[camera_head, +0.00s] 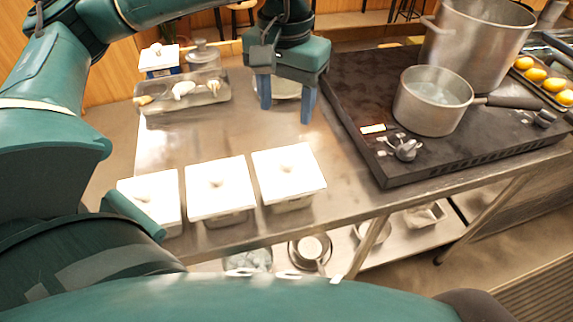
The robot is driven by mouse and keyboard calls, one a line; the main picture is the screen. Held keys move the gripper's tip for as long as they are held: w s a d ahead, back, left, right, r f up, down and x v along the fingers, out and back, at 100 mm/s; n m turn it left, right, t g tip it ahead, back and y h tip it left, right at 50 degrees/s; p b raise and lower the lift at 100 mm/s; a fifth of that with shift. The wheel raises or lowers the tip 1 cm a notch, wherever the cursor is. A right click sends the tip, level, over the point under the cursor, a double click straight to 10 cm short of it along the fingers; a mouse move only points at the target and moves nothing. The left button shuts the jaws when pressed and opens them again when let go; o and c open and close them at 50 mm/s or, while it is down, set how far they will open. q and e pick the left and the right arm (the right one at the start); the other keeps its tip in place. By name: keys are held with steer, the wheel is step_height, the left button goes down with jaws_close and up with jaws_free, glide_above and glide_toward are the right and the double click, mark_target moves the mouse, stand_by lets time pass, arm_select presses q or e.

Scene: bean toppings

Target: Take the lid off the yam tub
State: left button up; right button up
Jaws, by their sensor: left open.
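Three tubs with square white lids stand in a row along the near edge of the steel table: a left tub (150,197), a middle tub (219,188) and a right tub (288,173). Each lid has a round knob and looks closed. I cannot tell which one holds yam. My arm partly covers the left tub. My left gripper (286,102) is open, fingers pointing down, beyond the right tub and above a pale round dish (286,88) that it partly hides. Nothing shows between its fingers. My right gripper is out of view.
A dark stove (350,95) with a saucepan (428,112) and a large pot (476,40) fills the right. A tray (212,103) with small items, a glass jar (202,55) and another white-lidded box (159,57) stand back left. The table's middle (230,135) is clear.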

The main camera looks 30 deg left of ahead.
mark_target(288, 157)
arm_select(q)
steer(key=f, duration=0.3)
steer(key=f+p, duration=0.1)
steer(key=f, duration=0.7)
steer(key=shift+d+f+p, duration=0.25)
steer(key=shift+p, duration=0.1)
steer(key=shift+c, duration=0.6)
steer(key=c, duration=1)
steer(key=shift+o, duration=0.2)
steer(key=shift+r, duration=0.1)
